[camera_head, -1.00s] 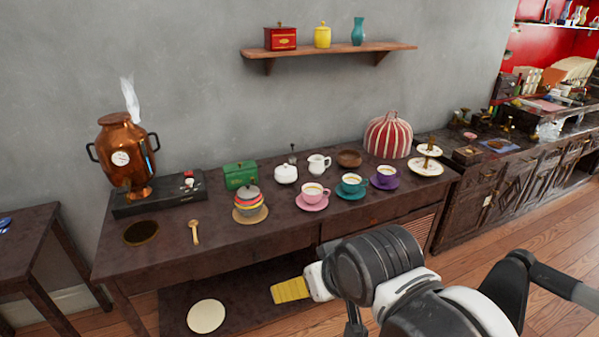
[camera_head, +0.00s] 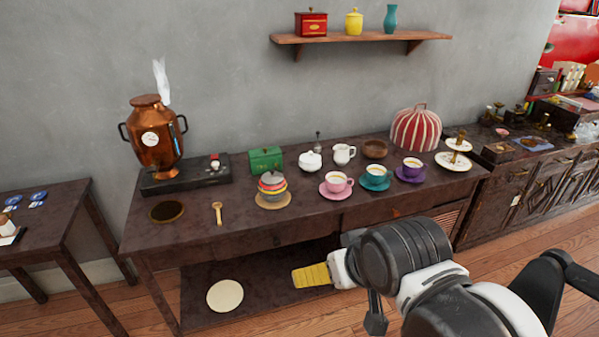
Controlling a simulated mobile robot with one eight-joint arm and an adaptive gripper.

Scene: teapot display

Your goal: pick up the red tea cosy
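The red tea cosy (camera_head: 416,132) is a red-and-white striped dome with a small loop on top. It stands upright at the back right of the dark wooden table (camera_head: 215,248). My arm reaches in from the lower right, in front of the table and well short of the cosy. Its end, where my gripper is, points left near the lower shelf. I cannot make out two fingertips, so whether it is open or shut does not show. A yellow ridged piece (camera_head: 311,276) shows at the arm's end; I cannot tell whether it is attached or lies behind.
A tiered cake stand (camera_head: 455,161) is close right of the cosy. A steaming copper samovar (camera_head: 155,140) stands left. A wall shelf (camera_head: 360,38) hangs above.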

